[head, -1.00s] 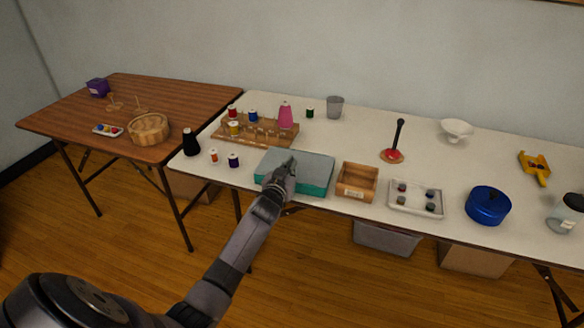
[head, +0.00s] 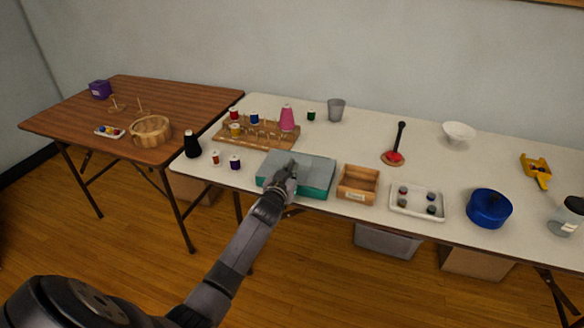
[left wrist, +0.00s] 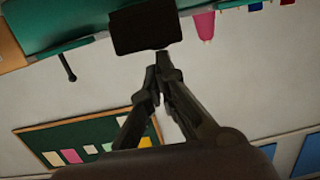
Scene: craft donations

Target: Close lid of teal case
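The teal case (head: 313,192) sits near the front edge of the white table. Its grey lid (head: 313,167) lies down over the teal body and looks flat. I cannot tell whether a small gap is left at the front. My left gripper (head: 289,167) is at the front left part of the lid and hides some of it; contact is unclear. In the left wrist view, its fingertips (left wrist: 157,64) are together with nothing visible between them. The case's teal side (left wrist: 70,28) runs along the top of that view. My right gripper is out of view.
A wooden box (head: 358,184) stands close to the case's right, then a white tray (head: 417,212) and a blue pot (head: 489,208). A spool rack (head: 262,145) stands behind the case.

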